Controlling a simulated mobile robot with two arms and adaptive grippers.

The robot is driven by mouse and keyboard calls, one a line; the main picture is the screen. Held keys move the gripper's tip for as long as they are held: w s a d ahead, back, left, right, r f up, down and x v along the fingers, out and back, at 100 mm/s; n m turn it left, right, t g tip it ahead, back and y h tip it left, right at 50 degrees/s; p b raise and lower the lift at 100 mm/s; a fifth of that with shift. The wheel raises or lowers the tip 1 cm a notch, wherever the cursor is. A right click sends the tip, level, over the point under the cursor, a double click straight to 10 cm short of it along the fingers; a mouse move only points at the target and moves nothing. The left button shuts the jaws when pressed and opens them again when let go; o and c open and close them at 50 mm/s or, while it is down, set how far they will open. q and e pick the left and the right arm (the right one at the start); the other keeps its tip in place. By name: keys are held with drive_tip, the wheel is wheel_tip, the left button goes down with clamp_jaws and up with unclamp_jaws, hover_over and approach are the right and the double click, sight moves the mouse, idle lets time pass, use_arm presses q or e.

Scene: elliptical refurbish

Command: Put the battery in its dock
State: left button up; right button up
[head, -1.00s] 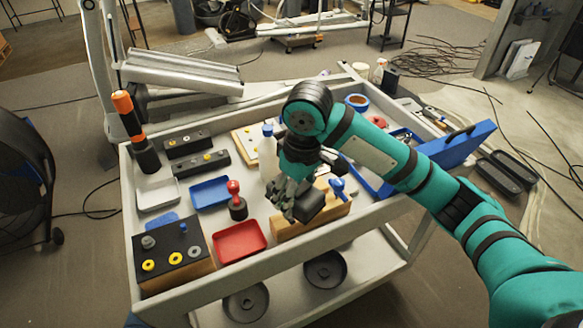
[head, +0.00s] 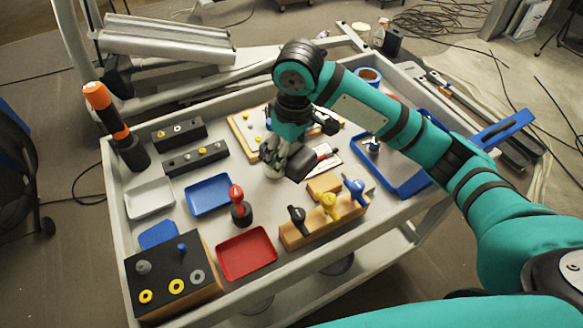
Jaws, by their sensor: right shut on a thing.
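My right gripper (head: 280,162) is over the middle of the cart top, its fingers pointing down. It is shut on a dark block, which I take to be the battery (head: 302,164). The block sticks out to the right of the fingers, beyond the wooden holder. The fingers hide part of the block, and I cannot tell its height above the tray. I cannot make out for sure which thing is the dock. My left gripper is not in view.
The wooden holder (head: 325,228) with black, yellow and blue handles stands in front. Red (head: 247,254), blue (head: 209,195) and white (head: 150,198) trays lie left, near a black-topped peg block (head: 172,262). A blue open case (head: 405,186) lies right. The cart has raised rims.

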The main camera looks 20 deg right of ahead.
wheel_tip(320, 180, down, 7)
hover_over(289, 203)
wheel_tip(289, 203, down, 5)
drive_tip(key=shift+d+r, duration=0.15)
drive_tip(key=shift+f, duration=0.45)
wheel_tip(289, 203, down, 4)
drive_tip(key=shift+r+p, duration=0.15)
drive_tip(key=shift+p, duration=0.15)
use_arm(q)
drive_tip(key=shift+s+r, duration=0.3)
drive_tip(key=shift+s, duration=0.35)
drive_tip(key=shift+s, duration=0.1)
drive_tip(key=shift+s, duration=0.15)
use_arm(e)
drive_tip(key=o, duration=1.1)
drive_tip(key=shift+s, duration=0.1)
drive_tip(key=shift+c, duration=0.2)
